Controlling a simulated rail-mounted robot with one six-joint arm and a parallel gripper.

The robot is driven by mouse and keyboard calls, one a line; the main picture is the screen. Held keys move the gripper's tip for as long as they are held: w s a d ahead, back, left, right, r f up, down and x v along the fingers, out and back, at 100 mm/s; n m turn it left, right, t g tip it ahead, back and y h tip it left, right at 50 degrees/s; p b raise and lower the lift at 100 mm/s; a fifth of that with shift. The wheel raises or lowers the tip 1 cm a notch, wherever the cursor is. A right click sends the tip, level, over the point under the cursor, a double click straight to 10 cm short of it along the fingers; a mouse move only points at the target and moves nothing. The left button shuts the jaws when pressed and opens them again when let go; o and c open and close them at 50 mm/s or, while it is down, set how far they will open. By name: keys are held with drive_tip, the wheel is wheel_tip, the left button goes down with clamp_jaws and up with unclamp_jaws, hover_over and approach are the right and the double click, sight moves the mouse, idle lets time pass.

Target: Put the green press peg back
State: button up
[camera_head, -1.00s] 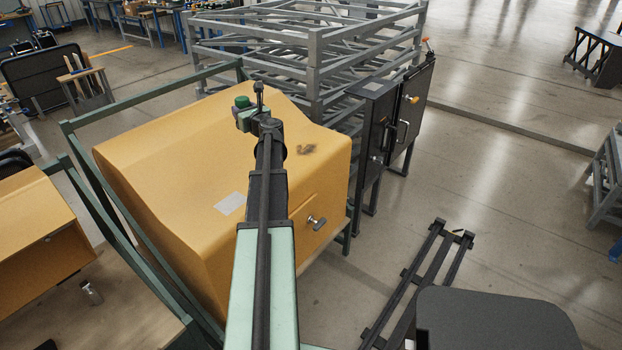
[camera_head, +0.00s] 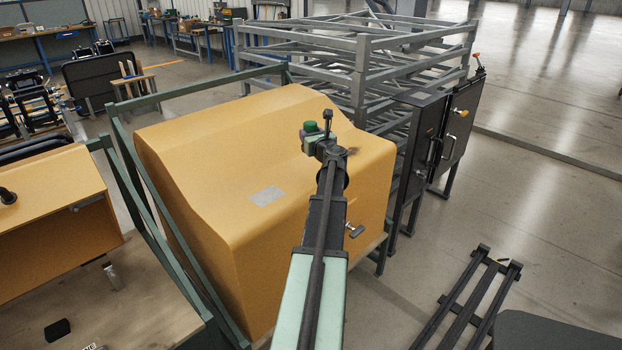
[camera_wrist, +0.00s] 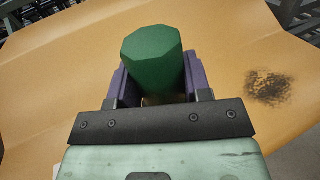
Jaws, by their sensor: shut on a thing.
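The green press peg (camera_wrist: 152,62) is a faceted green piece held between the two purple jaws of my gripper (camera_wrist: 153,85) in the wrist view. The jaws press on its two sides, and its lower end is hidden. In the head view the green peg top (camera_head: 311,126) shows small at the end of my arm, over the yellow-orange covered block. No holder or socket for the peg can be made out in these views.
The large yellow-orange block (camera_head: 200,150) bears a grey patch (camera_head: 267,196) and a T-handle (camera_head: 354,231). Grey stacked racks (camera_head: 360,70) and a black cabinet (camera_head: 440,140) stand behind and to the right. A green frame (camera_head: 170,215) runs along the left.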

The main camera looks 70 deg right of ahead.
drive_tip(key=shift+f+b, duration=3.1)
drive_tip(key=shift+f, duration=1.25)
drive_tip(key=o, duration=1)
drive_tip(key=shift+o, duration=0.2)
drive_tip(key=shift+r, duration=0.1)
drive_tip(key=v, duration=1)
drive_tip(key=shift+s+a, duration=0.2)
drive_tip(key=shift+s, duration=0.2)
